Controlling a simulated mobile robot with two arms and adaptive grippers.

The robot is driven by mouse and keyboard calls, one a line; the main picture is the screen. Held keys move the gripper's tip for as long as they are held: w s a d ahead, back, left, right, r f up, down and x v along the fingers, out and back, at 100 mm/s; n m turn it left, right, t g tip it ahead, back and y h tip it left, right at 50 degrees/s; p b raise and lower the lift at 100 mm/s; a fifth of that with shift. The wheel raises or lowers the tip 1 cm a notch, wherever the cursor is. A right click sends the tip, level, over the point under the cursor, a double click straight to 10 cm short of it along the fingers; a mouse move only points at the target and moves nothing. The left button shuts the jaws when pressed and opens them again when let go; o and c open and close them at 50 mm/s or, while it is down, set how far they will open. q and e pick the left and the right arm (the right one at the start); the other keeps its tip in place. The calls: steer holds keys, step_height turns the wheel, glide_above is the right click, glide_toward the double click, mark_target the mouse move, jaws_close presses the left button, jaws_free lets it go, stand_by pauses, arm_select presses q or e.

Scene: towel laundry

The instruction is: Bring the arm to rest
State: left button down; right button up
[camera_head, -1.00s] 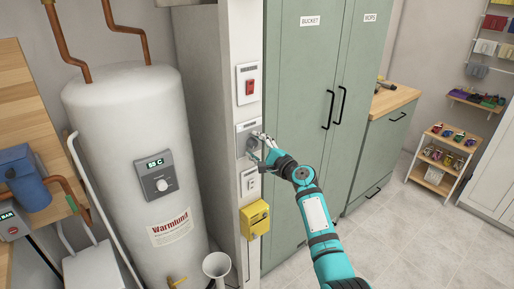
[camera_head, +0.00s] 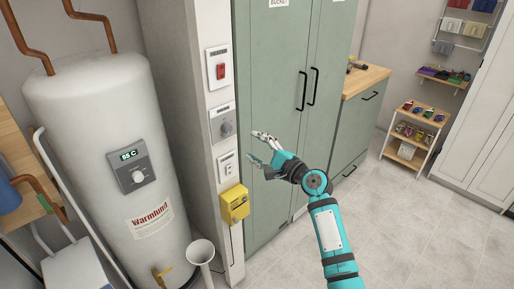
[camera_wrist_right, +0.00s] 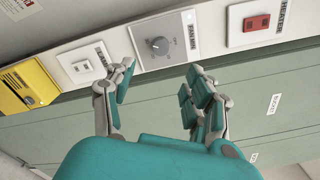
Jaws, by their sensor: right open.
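My right arm, teal and black, comes in from the bottom of the head view. Its gripper (camera_head: 260,147) is open and empty, in front of the green cabinet, a little right of the wall panels. The gripper also shows in the right wrist view (camera_wrist_right: 155,95), with its fingers spread apart. The fan timer dial (camera_wrist_right: 160,45) is beyond the gap between the fingers, and no contact with it shows. The same dial (camera_head: 226,129) is left of the gripper in the head view. My left gripper is not in view.
A red heater switch (camera_head: 220,71) sits above the dial. A white switch (camera_head: 228,168) and a yellow box (camera_head: 234,204) are below it. A white water heater (camera_head: 105,110) stands at the left. The floor (camera_head: 400,225) at the right is clear.

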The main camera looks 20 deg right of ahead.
stand_by(0.3)
steer(key=s+f+n+g+h, duration=0.1)
steer(key=s+f+g, duration=0.1)
steer(key=f, duration=0.8)
steer(key=s+f+n+g+h, duration=0.1)
steer(key=f+n+g, duration=0.1)
steer(key=f, duration=0.8)
steer(key=s+a+f+n+g+h, duration=0.1)
steer(key=s+f+n, duration=0.1)
steer(key=s+f, duration=0.35)
steer(key=s+f+n+g, duration=0.2)
steer(key=s+f, duration=0.1)
steer(key=f, duration=0.6)
steer(key=s+a+f+n+g+h, duration=0.1)
steer(key=s+f, duration=0.4)
steer(key=f, duration=0.3)
steer(key=s+f+n+g, duration=0.2)
steer(key=s+f+n, duration=0.3)
steer(key=s, duration=0.9)
steer(key=s+f+n+g+h, duration=0.1)
steer(key=s+f+n+g, duration=0.2)
steer(key=s+f, duration=0.6)
steer(key=s+a+f+n+g+h+b, duration=0.1)
steer(key=s+f+n+g, duration=0.2)
steer(key=s, duration=1.6)
step_height(320, 180, down, 4)
steer(key=n, duration=0.3)
steer(key=shift+n, duration=0.3)
steer(key=shift+s+a, duration=0.1)
